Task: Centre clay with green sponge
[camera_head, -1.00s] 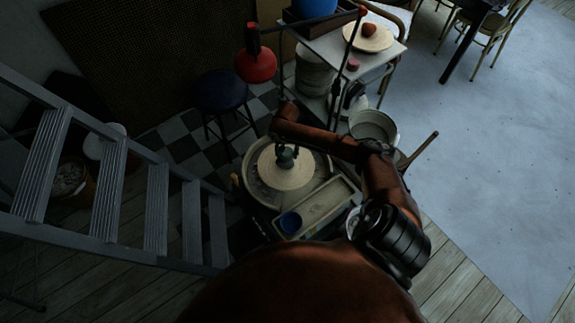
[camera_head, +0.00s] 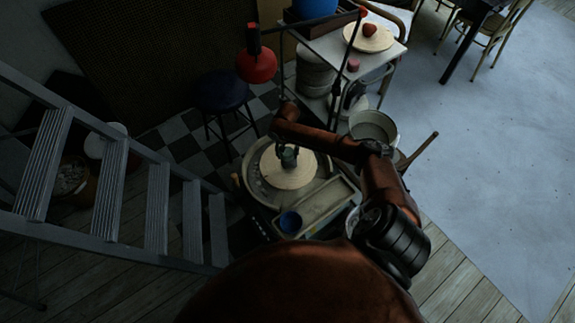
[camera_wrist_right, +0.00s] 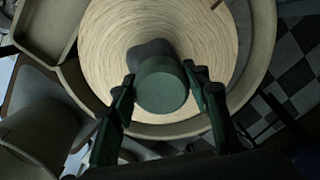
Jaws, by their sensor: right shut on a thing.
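My right gripper (camera_head: 289,157) is above the pale round wheel plate (camera_head: 268,166) of the potter's wheel. In the right wrist view, the two fingers of the gripper (camera_wrist_right: 163,96) are shut on the green sponge (camera_wrist_right: 162,84), a short round block, one finger on each side. A dark grey lump, which looks like the clay (camera_wrist_right: 148,50), shows just beyond the sponge near the middle of the plate (camera_wrist_right: 100,45). The sponge overlaps the lump in this view, and I cannot tell whether they touch. My left gripper is not in view.
A grey ladder (camera_head: 157,210) stands on the left. A metal bucket (camera_head: 373,126) and a white table (camera_head: 338,47) are behind. A red lamp (camera_head: 256,66) hangs behind the wheel.

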